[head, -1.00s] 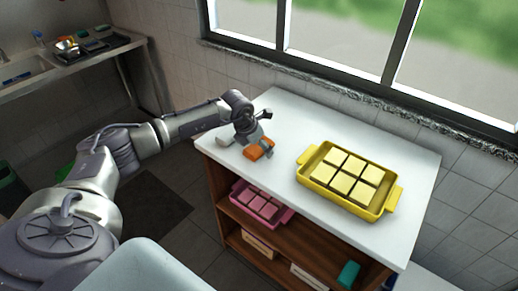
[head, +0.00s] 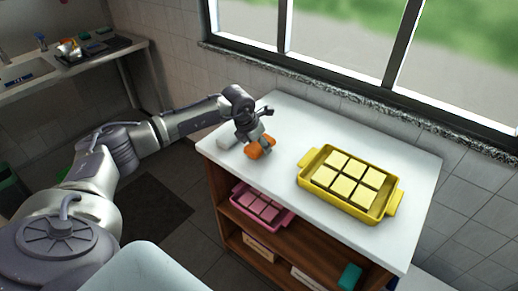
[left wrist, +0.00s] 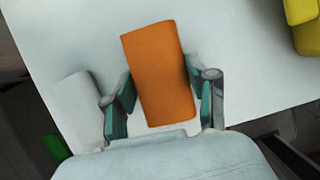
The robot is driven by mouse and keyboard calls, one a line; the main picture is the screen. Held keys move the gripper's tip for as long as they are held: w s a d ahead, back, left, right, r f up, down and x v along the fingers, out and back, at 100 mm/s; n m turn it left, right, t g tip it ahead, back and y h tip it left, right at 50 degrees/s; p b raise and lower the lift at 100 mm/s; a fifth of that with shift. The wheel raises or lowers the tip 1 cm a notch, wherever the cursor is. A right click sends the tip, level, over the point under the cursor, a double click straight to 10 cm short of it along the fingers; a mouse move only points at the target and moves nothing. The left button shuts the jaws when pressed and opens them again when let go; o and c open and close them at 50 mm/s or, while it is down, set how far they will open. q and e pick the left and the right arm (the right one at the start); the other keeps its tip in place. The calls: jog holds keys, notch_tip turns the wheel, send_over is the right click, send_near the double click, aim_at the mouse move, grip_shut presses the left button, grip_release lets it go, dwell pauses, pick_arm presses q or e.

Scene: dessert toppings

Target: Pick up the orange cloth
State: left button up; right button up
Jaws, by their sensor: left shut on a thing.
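The orange cloth (head: 259,149) is a small folded block at the left part of the white counter top. In the left wrist view the cloth (left wrist: 158,72) lies between the two fingers of my left gripper (left wrist: 160,100). In the head view my left gripper (head: 258,143) is over the cloth, shut on it. I cannot tell whether the cloth is clear of the counter. My right gripper is not in view.
A yellow tray (head: 393,203) with several pale squares stands right on the counter (head: 285,118). A pink tray (head: 285,222) is on the shelf below. A window is behind.

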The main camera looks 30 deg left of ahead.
pick_arm(q)
jog(key=r, duration=0.1)
jog(key=d+r, duration=0.1)
jog(key=shift+s+r+b, duration=0.1)
jog(key=shift+r+b, duration=0.3)
jog(key=s+d+r+b, duration=0.2)
jog(key=d+r, duration=0.4)
jog(key=d, duration=0.4)
jog(key=shift+s+r, duration=0.3)
jog(key=shift+s, duration=0.35)
jog(key=shift+d, duration=0.1)
